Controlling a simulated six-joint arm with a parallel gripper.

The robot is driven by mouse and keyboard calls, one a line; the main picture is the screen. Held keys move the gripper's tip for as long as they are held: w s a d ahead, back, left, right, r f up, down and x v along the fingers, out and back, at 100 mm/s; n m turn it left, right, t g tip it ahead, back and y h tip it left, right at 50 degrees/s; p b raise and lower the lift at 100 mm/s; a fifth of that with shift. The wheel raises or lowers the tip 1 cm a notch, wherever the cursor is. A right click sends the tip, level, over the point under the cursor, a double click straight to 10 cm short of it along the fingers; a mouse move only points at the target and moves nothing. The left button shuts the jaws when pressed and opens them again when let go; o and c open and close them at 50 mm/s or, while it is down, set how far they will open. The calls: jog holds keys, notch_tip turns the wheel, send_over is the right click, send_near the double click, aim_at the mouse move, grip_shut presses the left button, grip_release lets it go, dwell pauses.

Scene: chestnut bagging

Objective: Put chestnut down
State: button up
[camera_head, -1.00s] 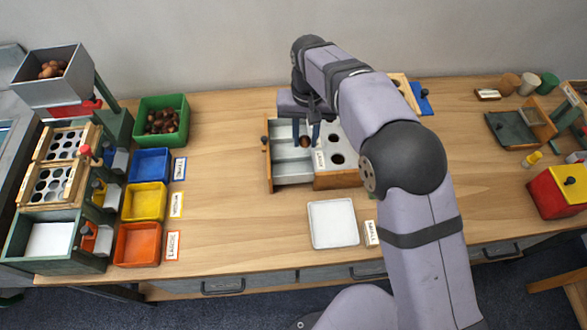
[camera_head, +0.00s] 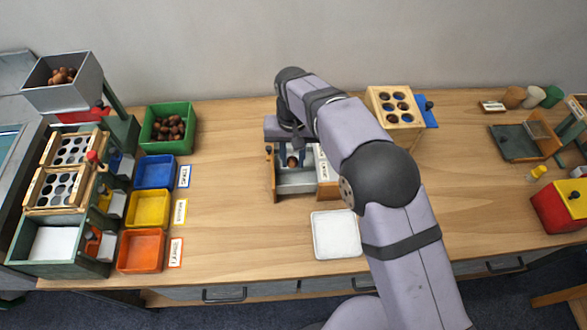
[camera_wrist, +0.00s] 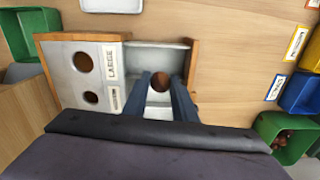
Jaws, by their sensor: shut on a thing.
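My gripper (camera_head: 292,160) is shut on a brown chestnut (camera_wrist: 160,81), held between the two blue-grey fingertips. The chestnut also shows small in the head view (camera_head: 292,161). The gripper points down over the open grey compartment (camera_head: 290,183) of a wooden sizing box, which also shows in the wrist view (camera_wrist: 158,59). Beside the compartment is a white plate with round holes (camera_wrist: 83,77) and a label reading LARGE (camera_wrist: 110,61). In the head view my arm hides most of this plate. I cannot tell the chestnut's height above the compartment floor.
A white tray (camera_head: 336,253) lies in front of the box. At left stand blue (camera_head: 154,185), yellow (camera_head: 147,222) and orange (camera_head: 141,266) bins, and a green bin (camera_head: 150,148) of chestnuts. Table between bins and box is clear.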

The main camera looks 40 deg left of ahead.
aim_at(293, 177)
jog(key=shift+f+p, duration=0.8)
jog(key=shift+f, duration=2)
jog(key=o, duration=0.8)
jog(key=shift+f, duration=0.25)
jog(key=shift+a+r+b, duration=0.15)
jog(key=shift+r+b, duration=0.6)
jog(key=shift+r, duration=1.15)
jog(key=shift+a+r+b, duration=0.1)
jog(key=shift+r+b, duration=0.6)
jog(key=shift+r, duration=1.15)
